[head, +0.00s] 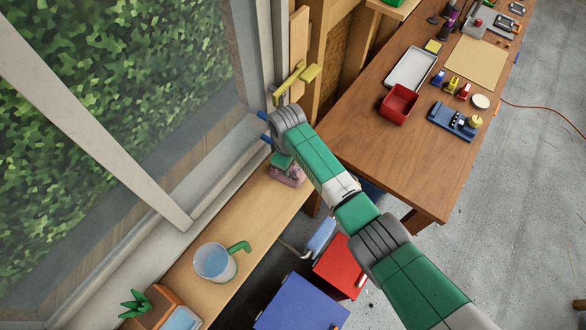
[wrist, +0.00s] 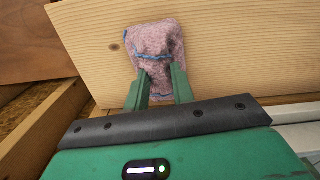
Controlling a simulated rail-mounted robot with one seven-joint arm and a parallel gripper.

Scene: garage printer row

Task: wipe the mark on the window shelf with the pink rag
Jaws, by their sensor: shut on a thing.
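The pink rag (head: 287,176) is at the far end of the window shelf (head: 228,222), the light wooden board along the window. In the wrist view the rag (wrist: 155,42) is a bunched, speckled pink cloth with blue lines, over the pale shelf wood (wrist: 235,50). My gripper (wrist: 160,80) is shut on the rag's near end, a green finger on each side. In the head view my gripper (head: 282,161) points down above the shelf. I cannot tell whether the rag touches the wood. No mark shows on the visible shelf.
The shelf between bucket and rag is clear. A yellow tool (head: 296,80) is by the window post. A workbench (head: 365,145) with trays stands right.

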